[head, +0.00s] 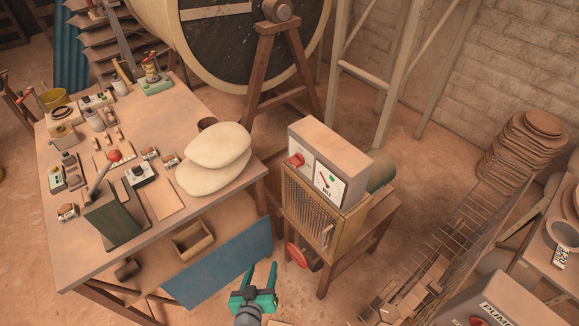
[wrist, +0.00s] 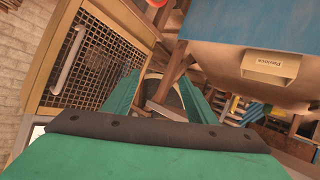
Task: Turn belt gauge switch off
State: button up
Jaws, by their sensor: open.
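The belt gauge box (head: 332,150) is a grey metal box on top of a mesh-fronted wooden cabinet (head: 308,210). Its front carries a white dial (head: 328,181) with a red needle and a red switch (head: 296,160) to the dial's left. The switch's exact setting is too small to tell. My gripper (head: 262,272) is green, open and empty, low in front of the cabinet and left of it, well apart from the switch.
A workbench (head: 85,265) with tools and two pale sacks (head: 215,160) stands at the left. A blue panel (head: 220,265) leans below it. A red handwheel (head: 297,255) sits low at the cabinet's left. A wire rack and a pump box (head: 495,305) are at the right.

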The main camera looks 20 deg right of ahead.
jog(key=w+d+r+m+h, duration=0.2)
jog(key=w+r+h, duration=0.15)
jog(key=w, duration=0.25)
jog(key=m+g+h, duration=0.5)
jog(key=m+h, duration=0.3)
jog(key=m, duration=0.2)
send_near(292, 163)
jog(key=x, duration=0.9)
jog(key=c, duration=1.1)
